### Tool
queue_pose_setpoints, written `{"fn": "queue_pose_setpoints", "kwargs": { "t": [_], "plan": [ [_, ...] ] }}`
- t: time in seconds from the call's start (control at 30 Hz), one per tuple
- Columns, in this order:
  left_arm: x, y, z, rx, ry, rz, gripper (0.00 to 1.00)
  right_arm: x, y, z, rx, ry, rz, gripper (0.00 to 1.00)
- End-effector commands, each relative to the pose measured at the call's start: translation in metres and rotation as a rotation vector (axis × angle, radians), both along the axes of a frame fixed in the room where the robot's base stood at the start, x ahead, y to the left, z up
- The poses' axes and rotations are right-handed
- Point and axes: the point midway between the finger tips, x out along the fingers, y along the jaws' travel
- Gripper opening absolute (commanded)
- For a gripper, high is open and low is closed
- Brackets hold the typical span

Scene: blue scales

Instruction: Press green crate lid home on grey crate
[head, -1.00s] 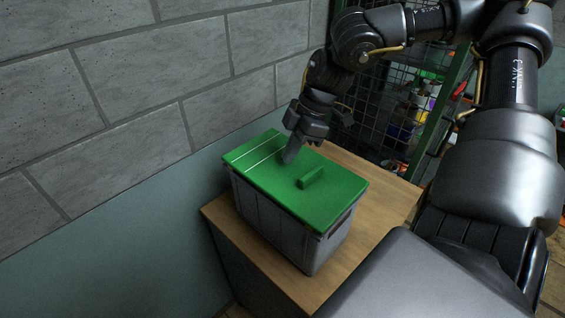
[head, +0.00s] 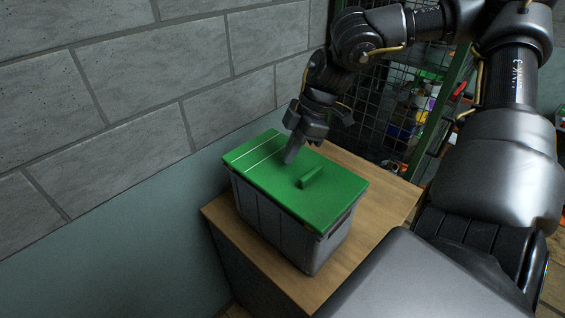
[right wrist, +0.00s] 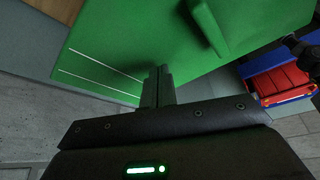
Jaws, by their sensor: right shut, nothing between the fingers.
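The green crate lid (head: 272,178) lies on top of the grey crate (head: 282,232), which stands on a wooden-topped cabinet. The lid has a raised green handle (head: 311,177) and two pale lines near its far left end. It looks roughly level on the crate; I cannot tell whether its edges are fully seated. My right gripper (head: 289,157) is shut and empty, its fingertips at the lid's upper face near the back edge, between the lines and the handle. In the right wrist view the shut fingers (right wrist: 158,86) point at the lid (right wrist: 140,50). My left gripper is not in view.
The wooden top (head: 375,185) has free room right of and in front of the crate. A grey block wall (head: 120,85) stands close behind and left. A wire mesh rack (head: 385,105) with coloured items is behind right. A red and blue bin (right wrist: 280,82) shows in the right wrist view.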

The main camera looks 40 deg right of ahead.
Motion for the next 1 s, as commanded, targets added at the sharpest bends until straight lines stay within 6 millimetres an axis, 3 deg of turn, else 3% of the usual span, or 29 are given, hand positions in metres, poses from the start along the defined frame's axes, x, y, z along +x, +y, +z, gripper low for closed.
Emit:
{"fn": "queue_pose_setpoints", "kwargs": {
  "t": [1.0],
  "plan": [
    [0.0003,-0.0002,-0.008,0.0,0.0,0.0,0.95,0.0,0.0001,-0.0084,0.0,0.0,0.0,0.0]
  ]
}}
